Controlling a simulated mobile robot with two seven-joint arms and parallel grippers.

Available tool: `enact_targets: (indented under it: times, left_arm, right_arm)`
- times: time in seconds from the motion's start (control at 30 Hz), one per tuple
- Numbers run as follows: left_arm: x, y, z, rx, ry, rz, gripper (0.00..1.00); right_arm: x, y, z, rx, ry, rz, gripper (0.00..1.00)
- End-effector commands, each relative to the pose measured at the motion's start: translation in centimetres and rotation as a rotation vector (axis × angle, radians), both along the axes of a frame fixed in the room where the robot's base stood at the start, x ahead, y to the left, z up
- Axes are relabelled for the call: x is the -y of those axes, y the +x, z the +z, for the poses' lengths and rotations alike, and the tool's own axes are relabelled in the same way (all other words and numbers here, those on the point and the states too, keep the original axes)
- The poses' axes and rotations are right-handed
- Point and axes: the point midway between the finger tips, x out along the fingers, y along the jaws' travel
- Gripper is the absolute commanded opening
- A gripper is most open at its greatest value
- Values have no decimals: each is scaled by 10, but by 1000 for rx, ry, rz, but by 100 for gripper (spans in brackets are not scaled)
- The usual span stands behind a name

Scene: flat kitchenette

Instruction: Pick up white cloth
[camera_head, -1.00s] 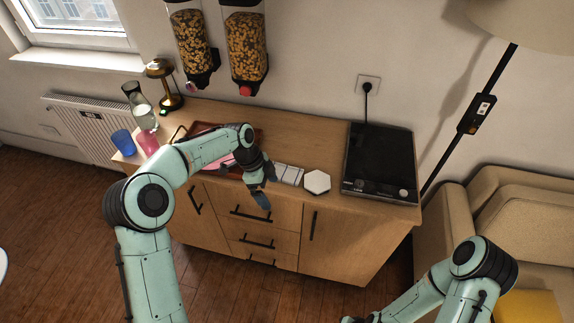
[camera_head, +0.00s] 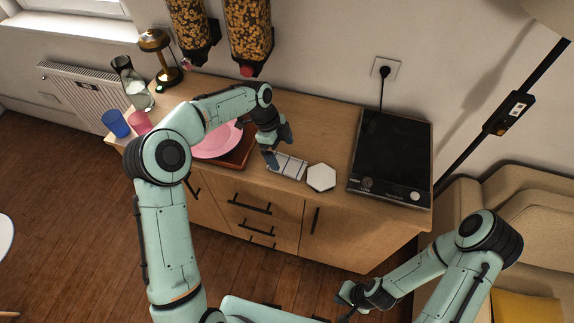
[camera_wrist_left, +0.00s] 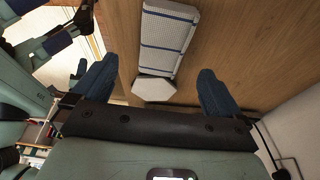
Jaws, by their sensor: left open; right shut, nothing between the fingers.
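The white cloth (camera_head: 288,166) is folded flat on the wooden counter, and dark stripes cross it. My left gripper (camera_head: 275,150) is open and empty at the cloth's left end in the head view, partly covering that end. In the left wrist view the cloth (camera_wrist_left: 168,40) lies beyond the open blue fingers (camera_wrist_left: 159,70), and nothing is between them. I cannot tell the exact height of the fingers above the counter. My right gripper (camera_head: 345,300) is low in front of the cabinet, shut and empty, away from the cloth.
A white hexagonal piece (camera_head: 321,177) lies right beside the cloth. A black hob (camera_head: 392,155) is further right. A pink plate (camera_head: 217,143) on a brown tray (camera_head: 237,158) is to the left. A pink cup (camera_head: 139,122) and blue cup (camera_head: 116,123) stand far left. Cereal dispensers (camera_head: 250,35) hang above.

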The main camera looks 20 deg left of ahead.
Motion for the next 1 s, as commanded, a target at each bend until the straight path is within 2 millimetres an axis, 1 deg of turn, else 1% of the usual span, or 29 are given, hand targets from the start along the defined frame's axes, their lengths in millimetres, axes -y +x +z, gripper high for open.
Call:
enact_targets:
  times: [0.17, 0.3, 0.43, 0.53, 0.73, 0.77, 0.8, 0.87, 0.9, 0.93, 1.0]
  left_arm:
    - [4, 0, -12, -2, -1, 0, 100]
    - [9, 0, -34, -3, -1, -1, 100]
    - [14, 0, -48, -1, -1, -1, 100]
    - [15, 0, -53, 1, -1, 0, 100]
    - [15, 0, -53, 2, 0, 1, 100]
    - [15, 0, -53, 2, 0, 1, 90]
    - [15, 0, -53, 2, 0, 1, 77]
    - [15, 0, -53, 2, 0, 1, 58]
    - [15, 0, -53, 2, 0, 1, 45]
    - [15, 0, -53, 2, 0, 1, 42]
    - [15, 0, -53, 2, 0, 1, 42]
  right_arm:
    - [0, 1, 0, 1, 0, 1, 0]
    - [0, 2, 1, 2, 0, 0, 0]
    - [0, 1, 0, 2, -1, 0, 0]
    - [0, 1, 0, 1, 0, 1, 0]
    - [0, 1, 0, 1, 0, 1, 0]
    - [0, 1, 0, 1, 0, 1, 0]
    - [0, 1, 0, 1, 0, 1, 0]
    - [0, 1, 0, 1, 0, 1, 0]
    - [0, 1, 0, 1, 0, 1, 0]
    - [0, 1, 0, 1, 0, 1, 0]
    - [0, 1, 0, 1, 0, 1, 0]
